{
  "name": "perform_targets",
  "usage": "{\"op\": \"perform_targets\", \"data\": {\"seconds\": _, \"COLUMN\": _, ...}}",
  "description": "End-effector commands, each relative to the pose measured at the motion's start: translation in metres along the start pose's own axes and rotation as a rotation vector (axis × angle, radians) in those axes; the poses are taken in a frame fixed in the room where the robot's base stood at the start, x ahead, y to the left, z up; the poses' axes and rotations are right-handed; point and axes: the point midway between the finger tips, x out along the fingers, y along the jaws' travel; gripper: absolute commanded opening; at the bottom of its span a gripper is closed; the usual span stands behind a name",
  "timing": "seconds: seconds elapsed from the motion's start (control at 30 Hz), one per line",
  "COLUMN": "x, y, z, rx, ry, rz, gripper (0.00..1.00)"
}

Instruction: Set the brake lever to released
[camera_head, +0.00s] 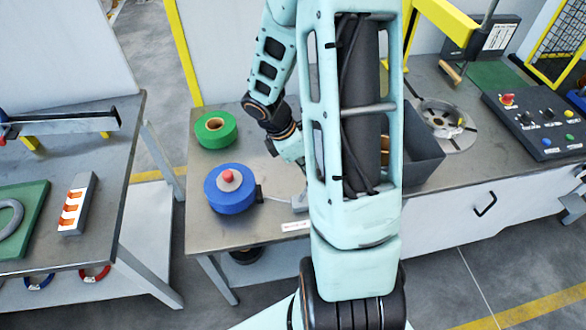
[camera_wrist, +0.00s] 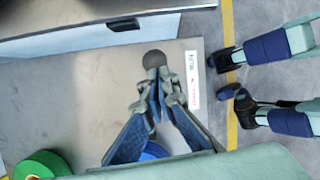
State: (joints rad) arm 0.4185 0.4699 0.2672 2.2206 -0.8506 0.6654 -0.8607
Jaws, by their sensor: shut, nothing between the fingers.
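In the wrist view, my gripper (camera_wrist: 153,76) is shut and empty, its fingertips pointing at a dark round knob (camera_wrist: 154,59), which looks like the end of the brake lever. The tips are right by the knob; I cannot tell if they touch it. The lever's shaft is hidden behind the fingers. A white label (camera_wrist: 192,80) with small dark and red print lies right of the knob; it also shows in the head view (camera_head: 296,226).
A green roll (camera_head: 215,129) stands behind the blue one. A grey bin (camera_head: 420,153), a round metal plate (camera_head: 447,124) and a control panel (camera_head: 541,122) are to the right. Another table (camera_head: 118,160) stands at the left across a gap.

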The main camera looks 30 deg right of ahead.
Motion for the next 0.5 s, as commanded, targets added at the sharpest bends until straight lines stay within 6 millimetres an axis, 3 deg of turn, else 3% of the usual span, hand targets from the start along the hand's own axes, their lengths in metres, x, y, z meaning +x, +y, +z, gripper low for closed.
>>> {"op": "perform_targets", "data": {"seconds": 0.2, "x": 0.01, "y": -0.003, "z": 0.017, "rx": 0.002, "ry": 0.0, "rz": 0.0, "gripper": 0.0}}
{"op": "perform_targets", "data": {"seconds": 0.5, "x": 0.018, "y": -0.005, "z": 0.028, "rx": 0.001, "ry": 0.0, "rz": -0.001, "gripper": 0.0}}
